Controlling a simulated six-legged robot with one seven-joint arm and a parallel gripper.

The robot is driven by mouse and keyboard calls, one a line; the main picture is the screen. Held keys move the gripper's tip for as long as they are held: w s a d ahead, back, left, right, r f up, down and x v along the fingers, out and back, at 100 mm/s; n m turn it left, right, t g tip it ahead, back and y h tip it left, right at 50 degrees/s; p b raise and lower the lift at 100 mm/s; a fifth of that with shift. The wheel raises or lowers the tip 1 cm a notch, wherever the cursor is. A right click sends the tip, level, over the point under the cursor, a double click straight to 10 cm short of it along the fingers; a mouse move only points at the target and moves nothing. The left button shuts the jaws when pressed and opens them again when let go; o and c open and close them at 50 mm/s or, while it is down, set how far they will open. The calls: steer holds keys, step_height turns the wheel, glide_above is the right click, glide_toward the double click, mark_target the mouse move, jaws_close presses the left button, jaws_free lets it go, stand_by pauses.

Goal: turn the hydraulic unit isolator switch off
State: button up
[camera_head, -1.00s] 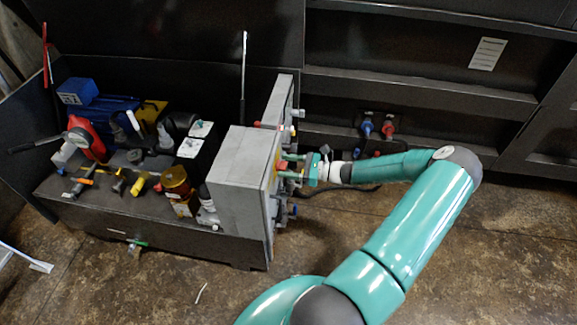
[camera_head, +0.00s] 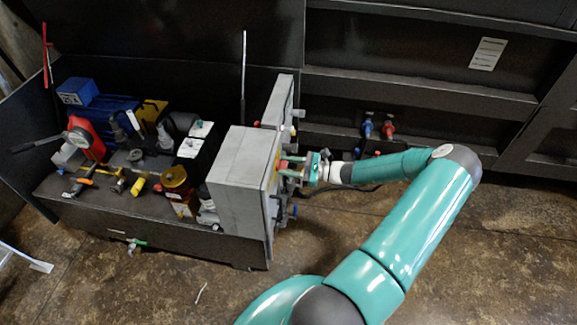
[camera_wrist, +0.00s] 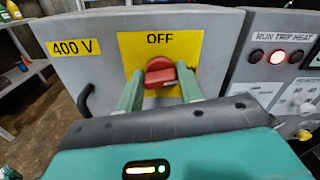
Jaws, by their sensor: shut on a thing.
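The isolator switch is a red rotary knob (camera_wrist: 160,72) on a yellow plate (camera_wrist: 186,45) marked OFF, on the front of a grey cabinet (camera_wrist: 100,65) in the wrist view. My gripper (camera_wrist: 160,88) has its two green fingers on either side of the knob, shut on it. The knob's grip lies roughly level. In the head view the grey cabinet (camera_head: 240,165) is seen from its side. My gripper (camera_head: 290,167) reaches its front face from the right, and a bit of red knob shows at the fingertips.
A panel with a lit red RUN TRIP HEAT lamp (camera_wrist: 277,57) adjoins on the right in the wrist view. A black handle (camera_wrist: 85,100) and a 400 V label (camera_wrist: 73,47) are at left. Blue and red couplings (camera_head: 378,128) sit on the dark wall behind my arm.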

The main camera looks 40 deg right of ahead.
steer(key=shift+s+a+f+n, duration=0.1)
steer(key=shift+f+n, duration=0.05)
steer(key=shift+n, duration=3.75)
steer(key=shift+s+a+f+n, duration=0.1)
steer(key=shift+n, duration=3.8)
steer(key=o, duration=1)
steer(key=v, duration=1.3)
steer(key=shift+s+d, duration=0.25)
